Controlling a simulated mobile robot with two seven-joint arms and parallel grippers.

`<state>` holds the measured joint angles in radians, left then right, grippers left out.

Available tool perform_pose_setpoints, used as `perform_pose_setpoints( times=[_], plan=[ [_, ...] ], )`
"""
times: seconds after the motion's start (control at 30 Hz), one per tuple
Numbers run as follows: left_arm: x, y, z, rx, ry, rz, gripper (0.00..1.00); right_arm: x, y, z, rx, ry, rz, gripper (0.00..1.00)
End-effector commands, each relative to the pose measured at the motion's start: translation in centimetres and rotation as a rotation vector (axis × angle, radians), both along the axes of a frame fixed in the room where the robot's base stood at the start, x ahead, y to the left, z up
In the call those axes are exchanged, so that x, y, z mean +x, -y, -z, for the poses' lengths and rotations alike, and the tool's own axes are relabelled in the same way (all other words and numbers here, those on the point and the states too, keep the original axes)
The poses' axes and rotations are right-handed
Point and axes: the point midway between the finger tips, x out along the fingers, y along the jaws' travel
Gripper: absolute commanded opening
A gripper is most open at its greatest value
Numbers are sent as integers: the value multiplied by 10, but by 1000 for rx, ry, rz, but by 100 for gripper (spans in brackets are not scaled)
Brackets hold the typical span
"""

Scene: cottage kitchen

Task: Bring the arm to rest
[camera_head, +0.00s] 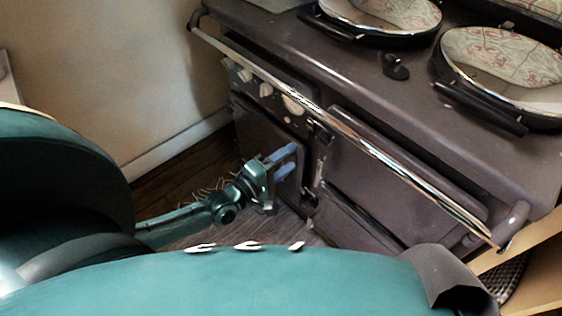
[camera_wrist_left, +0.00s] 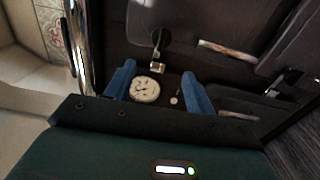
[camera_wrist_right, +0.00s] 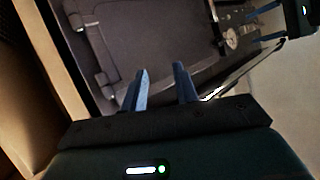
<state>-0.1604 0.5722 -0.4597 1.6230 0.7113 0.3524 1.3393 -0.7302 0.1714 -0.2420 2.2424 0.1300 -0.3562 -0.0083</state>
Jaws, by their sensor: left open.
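My left gripper (camera_head: 283,163) is in front of the dark stove's left door, low beside the wood floor. In the left wrist view its two blue fingers (camera_wrist_left: 158,88) are spread apart with nothing between them, and the stove front with its round dial (camera_wrist_left: 145,89) lies beyond. My right gripper is outside the head view. In the right wrist view its blue fingers (camera_wrist_right: 162,88) stand apart and empty, facing the stove's doors. Part of my left gripper (camera_wrist_right: 268,25) also shows at the upper right there.
The dark range stove (camera_head: 375,110) fills the right side, with a chrome rail (camera_head: 370,148) along its front and round lids (camera_head: 500,68) on top. A cream wall (camera_head: 110,70) stands at the left. Wood floor (camera_head: 185,185) shows between wall and stove. Pale wood (camera_head: 535,265) is at the lower right.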

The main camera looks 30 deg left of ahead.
Motion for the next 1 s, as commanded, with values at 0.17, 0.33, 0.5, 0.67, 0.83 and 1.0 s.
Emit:
perform_pose_setpoints(
  times=[0.17,0.33,0.5,0.67,0.83,1.0],
  plan=[
    [-14,-5,0,0,0,0,54,1,0,1,0,-3,0,30],
    [-15,-6,-1,-1,2,0,54,3,0,0,1,2,2,30],
    [-15,-6,0,0,1,0,54,3,0,0,1,2,3,30],
    [-15,-6,0,0,1,0,54,4,0,-2,2,6,3,30],
    [-15,-5,-14,-1,2,0,54,3,1,-15,-5,7,3,30],
    [-15,-5,-62,-1,2,0,54,0,3,-33,-68,-42,-12,30]
  ],
)
